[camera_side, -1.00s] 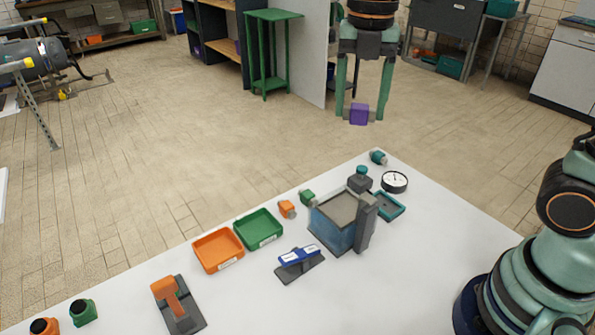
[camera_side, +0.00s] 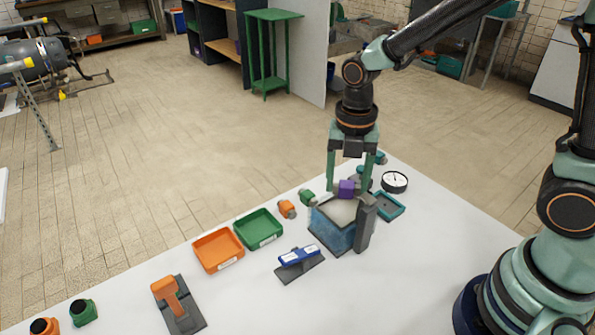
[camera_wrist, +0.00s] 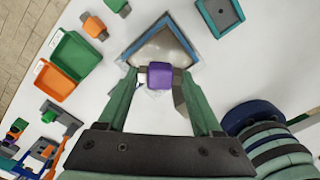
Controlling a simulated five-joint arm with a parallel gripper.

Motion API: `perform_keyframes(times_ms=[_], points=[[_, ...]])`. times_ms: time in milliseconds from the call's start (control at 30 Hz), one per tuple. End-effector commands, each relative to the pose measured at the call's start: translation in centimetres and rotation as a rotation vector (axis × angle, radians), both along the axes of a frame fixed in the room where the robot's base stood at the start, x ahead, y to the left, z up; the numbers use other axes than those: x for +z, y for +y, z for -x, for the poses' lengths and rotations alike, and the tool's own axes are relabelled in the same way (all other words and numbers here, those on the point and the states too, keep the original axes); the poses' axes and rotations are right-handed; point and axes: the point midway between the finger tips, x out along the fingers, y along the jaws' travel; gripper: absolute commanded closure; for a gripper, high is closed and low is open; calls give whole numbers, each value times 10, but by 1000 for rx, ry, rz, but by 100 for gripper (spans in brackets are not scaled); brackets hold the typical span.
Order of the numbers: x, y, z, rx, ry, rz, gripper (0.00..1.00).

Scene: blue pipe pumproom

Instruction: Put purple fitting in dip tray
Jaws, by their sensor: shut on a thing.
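The purple fitting (camera_side: 347,188) is a small block with grey stubs. My gripper (camera_side: 346,192) is shut on it, with a finger on either side. They hang over the back part of a blue-walled box with a pale grey top (camera_side: 338,214); whether they touch it I cannot tell. In the wrist view the fitting (camera_wrist: 160,75) is between the fingers, at the near corner of the box's blue rim (camera_wrist: 185,38). A small, shallow teal tray (camera_side: 390,206) lies just right of the box; it also shows in the wrist view (camera_wrist: 238,12). No readable label tells which is the dip tray.
Orange (camera_side: 219,250) and green (camera_side: 259,229) bins stand left of the box, with small orange (camera_side: 287,208) and green (camera_side: 307,197) fittings behind. A dark upright block (camera_side: 366,222) adjoins the box's right side. A gauge (camera_side: 395,182) lies behind the teal tray. The front right tabletop is clear.

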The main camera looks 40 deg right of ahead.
Motion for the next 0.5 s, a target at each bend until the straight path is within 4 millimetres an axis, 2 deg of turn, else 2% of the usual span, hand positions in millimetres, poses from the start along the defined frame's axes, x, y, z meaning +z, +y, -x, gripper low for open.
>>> perform_keyframes(times_ms=[200,500], points=[[-31,0,1,0,5,1,100],[-36,0,0,0,0,0,100]])
